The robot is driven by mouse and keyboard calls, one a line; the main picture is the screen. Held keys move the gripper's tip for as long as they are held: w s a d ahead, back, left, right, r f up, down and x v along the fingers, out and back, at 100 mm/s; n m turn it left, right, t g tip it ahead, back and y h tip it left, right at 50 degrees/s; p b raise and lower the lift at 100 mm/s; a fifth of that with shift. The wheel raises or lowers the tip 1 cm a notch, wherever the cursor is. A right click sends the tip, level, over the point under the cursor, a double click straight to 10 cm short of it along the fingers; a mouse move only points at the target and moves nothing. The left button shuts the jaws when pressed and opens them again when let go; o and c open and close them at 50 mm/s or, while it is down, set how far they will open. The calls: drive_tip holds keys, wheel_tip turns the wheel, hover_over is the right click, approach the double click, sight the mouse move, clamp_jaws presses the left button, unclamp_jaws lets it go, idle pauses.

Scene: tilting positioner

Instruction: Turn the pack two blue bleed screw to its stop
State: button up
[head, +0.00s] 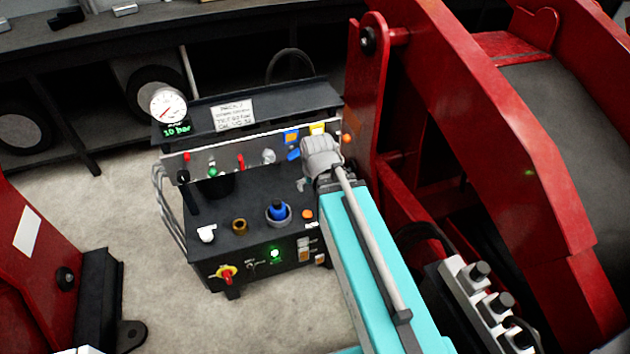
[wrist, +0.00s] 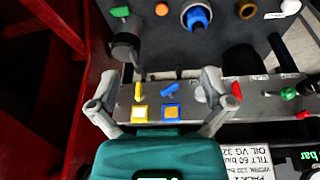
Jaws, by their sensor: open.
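The blue bleed screw (wrist: 170,91) has a small winged handle and stands on a grey metal strip above a blue label. It also shows in the head view (head: 294,155), just left of my gripper (head: 320,158). In the wrist view my gripper (wrist: 158,88) is open, with its two fingers spread either side of the blue screw and a yellow screw (wrist: 137,89). Nothing is held between the fingers. I cannot tell the height of the fingertips above the screws. The pack (head: 236,262) is a black box.
A larger blue knob (head: 278,211) sits on the pack's top. A red handle (wrist: 237,91) stands close to my right finger in the wrist view. A gauge (head: 168,104) reads 10 bar. The red positioner frame (head: 368,110) rises just right of the pack.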

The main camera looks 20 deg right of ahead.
drive_tip(key=shift+s+r, duration=0.1)
idle(0.4)
drive_tip(key=w+a+f+m+t+y+b, duration=0.7)
drive_tip(key=w+m+b, duration=0.3)
drive_tip(key=b, duration=0.7)
drive_tip(key=w+d+f+m+t+h+b, duration=0.4)
drive_tip(key=m+b, duration=1)
drive_tip(key=m, duration=0.5)
drive_tip(key=d+f+t+h, duration=0.1)
drive_tip(key=d+f+t, duration=0.1)
drive_tip(key=d+t, duration=0.1)
drive_tip(key=shift+w+d+f+t+h, duration=0.2)
drive_tip(key=shift+d+f+t+h, duration=0.1)
drive_tip(key=shift+d+t, duration=0.1)
drive_tip(key=shift+w+r, duration=0.1)
drive_tip(key=shift+w, duration=0.05)
